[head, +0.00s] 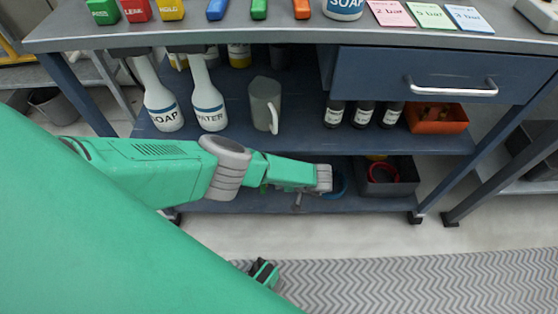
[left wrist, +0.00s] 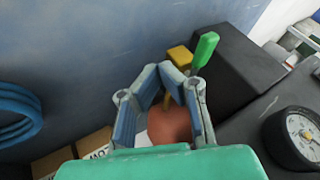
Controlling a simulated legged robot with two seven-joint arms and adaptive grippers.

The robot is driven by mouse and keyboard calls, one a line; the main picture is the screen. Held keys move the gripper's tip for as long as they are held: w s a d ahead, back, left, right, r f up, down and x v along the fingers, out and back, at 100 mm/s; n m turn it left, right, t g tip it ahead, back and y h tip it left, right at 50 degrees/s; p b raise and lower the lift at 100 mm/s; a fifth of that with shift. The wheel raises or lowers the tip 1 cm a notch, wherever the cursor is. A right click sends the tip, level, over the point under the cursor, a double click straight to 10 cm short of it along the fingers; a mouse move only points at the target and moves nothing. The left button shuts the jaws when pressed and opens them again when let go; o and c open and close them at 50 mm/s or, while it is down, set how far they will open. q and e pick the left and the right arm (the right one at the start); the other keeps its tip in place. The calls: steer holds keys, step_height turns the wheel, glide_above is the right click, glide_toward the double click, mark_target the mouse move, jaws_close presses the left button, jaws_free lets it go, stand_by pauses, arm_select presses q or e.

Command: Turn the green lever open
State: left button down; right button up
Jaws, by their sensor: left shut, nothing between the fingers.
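In the left wrist view a green lever (left wrist: 205,50) stands up beside a small yellow block (left wrist: 180,56), by a dark box. My left gripper (left wrist: 172,76) is just in front of it, with its fingertips close together and nothing held. The lever is beyond the right fingertip; I cannot tell whether they touch. A reddish-brown rounded thing (left wrist: 170,125) shows behind the fingers. In the head view my left arm reaches in at the lower shelf, its gripper (head: 298,201) small and partly hidden there. I cannot make out the lever in the head view.
A black box (left wrist: 235,65) and a round gauge (left wrist: 297,137) are to the right, a blue coil (left wrist: 18,115) to the left. In the head view, the bench's middle shelf (head: 300,130) is above my forearm, and a dark bin (head: 400,183) stands right of the gripper.

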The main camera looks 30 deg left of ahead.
arm_select(q)
steer(key=p+v, duration=0.4)
steer(key=v, duration=0.6)
steer(key=shift+s+d+p, duration=0.15)
steer(key=shift+d+p, duration=0.25)
steer(key=shift+d, duration=0.05)
arm_select(e)
steer(key=shift+w+d+r, duration=0.1)
steer(key=shift+d+r, duration=0.05)
steer(key=shift+r, duration=0.65)
steer(key=shift+w+d+r, duration=0.1)
steer(key=shift+d+r, duration=0.1)
steer(key=shift+r, duration=0.55)
steer(key=shift+w+d+r, duration=0.1)
steer(key=shift+d+r, duration=0.05)
steer(key=shift+r, duration=0.65)
